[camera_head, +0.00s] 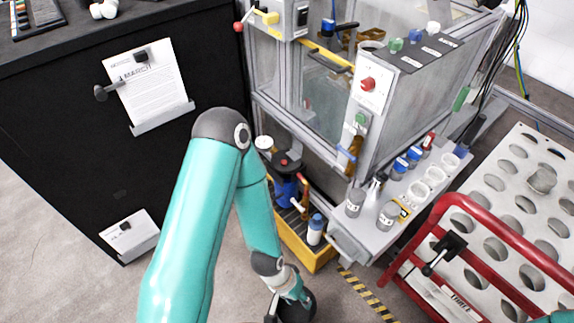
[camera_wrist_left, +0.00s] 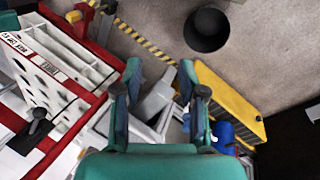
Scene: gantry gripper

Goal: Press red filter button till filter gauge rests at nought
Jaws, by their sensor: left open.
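A blue filter unit (camera_head: 284,190) with a black head stands in the yellow tray beside the machine. A small red button (camera_head: 284,162) shows on top of the head. I cannot make out a gauge or its reading. In the left wrist view the blue body (camera_wrist_left: 224,134) is partly hidden behind my right-hand finger. My left gripper (camera_head: 290,306) is low at the bottom of the head view, in front of the tray and apart from the filter. In the left wrist view my gripper (camera_wrist_left: 160,92) has its fingers apart, with nothing between them. My right gripper is not in view.
The yellow tray (camera_head: 318,258) also holds a white bottle with a blue cap (camera_head: 315,229). A larger red knob (camera_head: 368,84) sits on the machine's panel. A shelf with jars (camera_head: 354,203) and a red-framed rack (camera_head: 450,207) stand right. A black cabinet (camera_head: 60,120) stands left.

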